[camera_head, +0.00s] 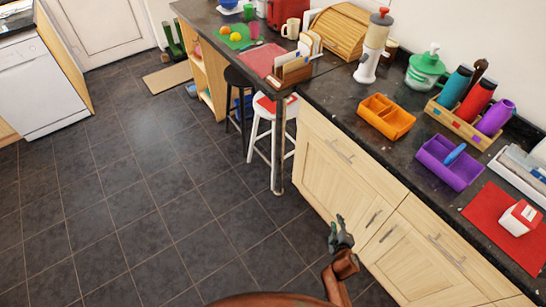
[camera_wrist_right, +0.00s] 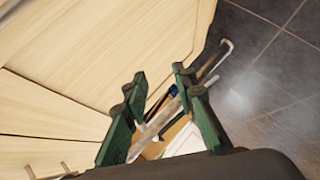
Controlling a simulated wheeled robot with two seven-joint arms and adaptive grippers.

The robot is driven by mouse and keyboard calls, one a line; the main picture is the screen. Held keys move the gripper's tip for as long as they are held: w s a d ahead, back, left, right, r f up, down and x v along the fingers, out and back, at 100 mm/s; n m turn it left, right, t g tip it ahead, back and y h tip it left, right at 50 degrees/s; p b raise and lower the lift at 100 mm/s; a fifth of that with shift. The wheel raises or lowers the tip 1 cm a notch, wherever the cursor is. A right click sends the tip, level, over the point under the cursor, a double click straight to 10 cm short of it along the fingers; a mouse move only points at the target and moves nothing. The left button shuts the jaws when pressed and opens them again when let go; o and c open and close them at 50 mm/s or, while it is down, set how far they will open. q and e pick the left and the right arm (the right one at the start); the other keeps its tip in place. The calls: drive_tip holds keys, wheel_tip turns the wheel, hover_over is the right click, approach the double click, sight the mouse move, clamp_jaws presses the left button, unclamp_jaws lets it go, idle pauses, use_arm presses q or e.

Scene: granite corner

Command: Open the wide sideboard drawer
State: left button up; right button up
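The light wood sideboard (camera_head: 322,178) stands under the dark counter on the right. Its left drawer front (camera_head: 365,165) and right drawer front (camera_head: 465,262) both look shut, each with a metal bar handle. I cannot tell which is the wide one. Cupboard doors with slanted handles are below. My right gripper (camera_head: 341,234) is in front of the left door, below the left drawer and left of the door handles. In the wrist view its green fingers (camera_wrist_right: 157,103) are apart and empty, beside the pale wood front (camera_wrist_right: 110,45). My left gripper is out of view.
A table leg (camera_head: 279,150) and a white stool (camera_head: 265,125) stand at the sideboard's left end. The counter carries an orange tray (camera_head: 386,117), a purple tray (camera_head: 449,163), a bottle crate (camera_head: 470,115) and a red mat (camera_head: 490,218). The tiled floor (camera_head: 160,200) on the left is clear.

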drive_tip(key=w+a+r+n+t+b, duration=0.25)
drive_tip(key=w+r+b, duration=0.25)
drive_tip(key=w+r, duration=0.35)
drive_tip(key=n+t+h+b, duration=0.1)
drive_tip(key=n+t+b, duration=0.2)
drive_tip(key=t+b, duration=0.25)
approach(339, 152)
drive_tip(key=w, duration=0.3)
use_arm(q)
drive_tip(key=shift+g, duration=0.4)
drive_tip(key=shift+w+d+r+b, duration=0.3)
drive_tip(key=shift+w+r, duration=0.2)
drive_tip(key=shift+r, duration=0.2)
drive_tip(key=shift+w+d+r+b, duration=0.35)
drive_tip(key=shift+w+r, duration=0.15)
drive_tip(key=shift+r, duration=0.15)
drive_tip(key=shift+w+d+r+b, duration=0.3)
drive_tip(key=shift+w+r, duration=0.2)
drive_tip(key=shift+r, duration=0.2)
use_arm(e)
drive_tip(key=shift+w+d+r, duration=0.1)
drive_tip(key=shift+w+r, duration=0.05)
drive_tip(key=shift+w, duration=1.1)
drive_tip(key=shift+w+d+r, duration=0.1)
drive_tip(key=shift+w+r, duration=0.1)
drive_tip(key=shift+w, duration=1.05)
drive_tip(key=shift+w+d+r, duration=0.1)
drive_tip(key=shift+w+r, duration=0.05)
drive_tip(key=shift+w, duration=1.05)
drive_tip(key=shift+c, duration=0.5)
